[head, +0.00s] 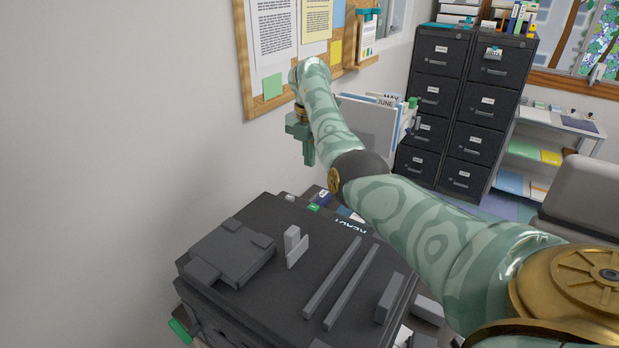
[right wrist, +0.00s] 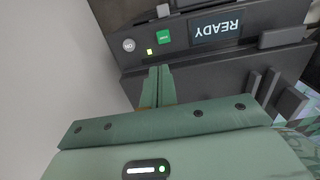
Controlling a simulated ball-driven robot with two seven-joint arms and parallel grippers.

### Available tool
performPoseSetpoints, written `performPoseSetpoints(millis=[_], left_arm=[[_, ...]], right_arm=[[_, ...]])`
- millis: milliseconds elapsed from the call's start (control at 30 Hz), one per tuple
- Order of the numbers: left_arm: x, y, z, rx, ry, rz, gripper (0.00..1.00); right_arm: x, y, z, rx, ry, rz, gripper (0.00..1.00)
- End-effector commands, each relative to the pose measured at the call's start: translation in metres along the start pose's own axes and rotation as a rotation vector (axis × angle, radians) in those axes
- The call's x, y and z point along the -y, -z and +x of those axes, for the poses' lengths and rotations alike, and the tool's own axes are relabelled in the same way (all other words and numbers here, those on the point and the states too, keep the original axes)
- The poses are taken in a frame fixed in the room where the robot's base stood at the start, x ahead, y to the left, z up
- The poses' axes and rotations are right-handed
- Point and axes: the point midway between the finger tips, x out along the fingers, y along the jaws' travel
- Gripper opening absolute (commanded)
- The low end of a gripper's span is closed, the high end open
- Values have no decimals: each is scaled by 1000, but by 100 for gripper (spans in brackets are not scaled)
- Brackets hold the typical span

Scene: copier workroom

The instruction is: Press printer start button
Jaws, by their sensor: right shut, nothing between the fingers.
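The dark grey printer (head: 225,290) stands below me against the wall, its lid strewn with grey raised parts. In the right wrist view, its panel holds a green square button (right wrist: 164,37), a round grey button (right wrist: 129,45), a small lit yellow-green lamp (right wrist: 150,52) and a READY display (right wrist: 217,27), upside down there. The green button also shows in the head view (head: 314,207). My right gripper (head: 308,160) points down above the panel, shut and empty. Its fingertips (right wrist: 158,70) appear just below the green button in the wrist view; contact does not show. My left gripper is out of view.
A cork board (head: 258,100) with papers hangs on the wall behind my right gripper. Upright folders (head: 370,125) stand beyond the printer. Black filing cabinets (head: 463,110) and a white shelf (head: 530,160) are farther back. A grey chair (head: 585,195) is at right.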

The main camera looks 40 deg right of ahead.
Motion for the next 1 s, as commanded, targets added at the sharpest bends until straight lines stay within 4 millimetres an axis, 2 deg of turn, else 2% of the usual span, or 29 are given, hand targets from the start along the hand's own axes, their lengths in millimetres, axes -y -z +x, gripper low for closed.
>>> performPoseSetpoints(millis=[300, 500, 700, 1000], left_arm=[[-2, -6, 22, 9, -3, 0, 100], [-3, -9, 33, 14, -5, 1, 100], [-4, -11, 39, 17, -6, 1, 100], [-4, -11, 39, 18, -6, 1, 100]], right_arm=[[1, 0, 69, -2, 6, 0, 0], [1, 0, 106, -1, 4, 0, 0], [1, 0, 127, -1, 3, 1, 0], [0, 0, 131, 0, 1, 1, 0]])
